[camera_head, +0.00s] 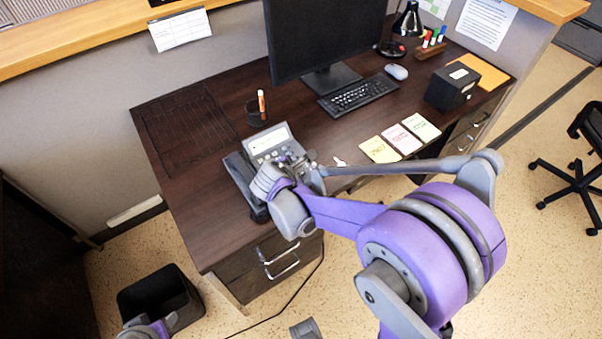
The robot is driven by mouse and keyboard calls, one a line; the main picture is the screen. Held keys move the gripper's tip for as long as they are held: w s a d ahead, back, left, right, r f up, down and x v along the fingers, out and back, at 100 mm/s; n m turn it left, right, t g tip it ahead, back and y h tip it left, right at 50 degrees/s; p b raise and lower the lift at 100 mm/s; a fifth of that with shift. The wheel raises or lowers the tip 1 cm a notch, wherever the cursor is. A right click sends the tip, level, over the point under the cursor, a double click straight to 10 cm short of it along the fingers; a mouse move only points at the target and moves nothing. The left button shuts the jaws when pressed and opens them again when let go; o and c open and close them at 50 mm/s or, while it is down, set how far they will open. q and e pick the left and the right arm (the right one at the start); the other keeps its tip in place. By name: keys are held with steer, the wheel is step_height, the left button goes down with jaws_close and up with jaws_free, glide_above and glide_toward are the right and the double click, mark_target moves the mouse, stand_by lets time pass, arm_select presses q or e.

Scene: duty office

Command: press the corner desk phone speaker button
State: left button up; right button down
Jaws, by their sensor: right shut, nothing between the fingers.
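The desk phone (268,143) sits near the left front of the dark wooden desk, with its lit display facing up and its dark handset along its left side. My right gripper (307,164) is shut and empty, over the lower right part of the phone. It hides much of the keypad, and I cannot make out the speaker button. I cannot tell whether the fingertips touch the phone. A purple and grey part of my left arm shows at the bottom left edge, but its gripper is not in view.
A pen cup (257,112) stands just behind the phone. A monitor (325,40), keyboard (358,96), mouse (397,72) and black box (452,88) are farther right. Coloured cards (401,139) lie along the front edge. A black bin (160,296) stands on the floor.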

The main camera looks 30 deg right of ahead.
steer(key=shift+f, duration=0.15)
steer(key=shift+f+b, duration=0.3)
steer(key=shift+b, duration=0.1)
steer(key=shift+f+b, duration=0.35)
steer(key=shift+f, duration=0.05)
stand_by(0.7)
steer(key=shift+r, duration=0.1)
steer(key=shift+r+p, duration=0.6)
steer(key=shift+r, duration=0.15)
step_height(320, 180, up, 5)
steer(key=p, duration=0.3)
steer(key=shift+p, duration=0.3)
stand_by(0.4)
